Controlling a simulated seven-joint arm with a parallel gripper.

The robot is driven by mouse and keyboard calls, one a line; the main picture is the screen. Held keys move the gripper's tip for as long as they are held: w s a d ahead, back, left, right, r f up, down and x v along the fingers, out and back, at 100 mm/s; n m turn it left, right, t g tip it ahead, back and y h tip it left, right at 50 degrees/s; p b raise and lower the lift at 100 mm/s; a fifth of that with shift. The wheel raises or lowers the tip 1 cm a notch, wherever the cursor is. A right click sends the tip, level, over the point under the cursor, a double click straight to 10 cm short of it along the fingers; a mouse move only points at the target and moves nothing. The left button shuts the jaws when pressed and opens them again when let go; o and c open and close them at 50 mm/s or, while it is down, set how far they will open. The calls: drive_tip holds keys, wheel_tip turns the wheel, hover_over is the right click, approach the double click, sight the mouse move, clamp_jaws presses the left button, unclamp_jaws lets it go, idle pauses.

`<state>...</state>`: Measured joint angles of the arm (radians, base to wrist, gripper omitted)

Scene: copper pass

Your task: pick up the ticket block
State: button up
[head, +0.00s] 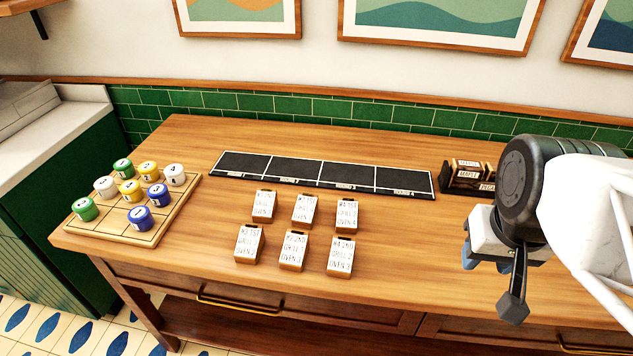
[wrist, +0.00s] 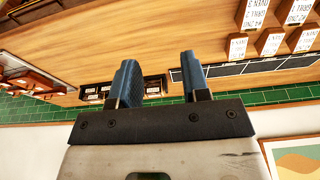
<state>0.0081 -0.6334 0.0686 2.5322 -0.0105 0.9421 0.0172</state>
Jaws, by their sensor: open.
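Several ticket blocks, small wooden blocks with white printed faces, stand on the wooden counter in two rows of three. The back row has a left block (head: 265,205), a middle block (head: 304,210) and a right block (head: 346,214). The front row has a left block (head: 249,244), a middle block (head: 293,250) and a right block (head: 341,256). Some blocks also show at the upper right of the wrist view (wrist: 270,43). My gripper (head: 494,262) hangs to their right, apart from them. Its blue fingers are open and empty in the wrist view (wrist: 160,78).
A black four-panel strip (head: 322,171) lies behind the blocks. A dark rack (head: 455,181) with labelled blocks stands at the back right, near my arm. A wooden board (head: 172,213) with several coloured, numbered pots lies at the left. Counter between blocks and gripper is clear.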

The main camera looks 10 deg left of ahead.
drive_tip(key=o, duration=0.8)
drive_tip(key=shift+o, duration=0.2)
drive_tip(key=shift+w, duration=0.1)
drive_tip(key=t, duration=0.2)
hover_over(305, 210)
drive_tip(key=s, duration=0.1)
drive_tip(key=shift+m, duration=0.3)
wheel_tip(305, 210, down, 14)
drive_tip(key=shift+a+f, duration=0.1)
drive_tip(key=shift+a, duration=0.05)
drive_tip(key=shift+f, duration=0.1)
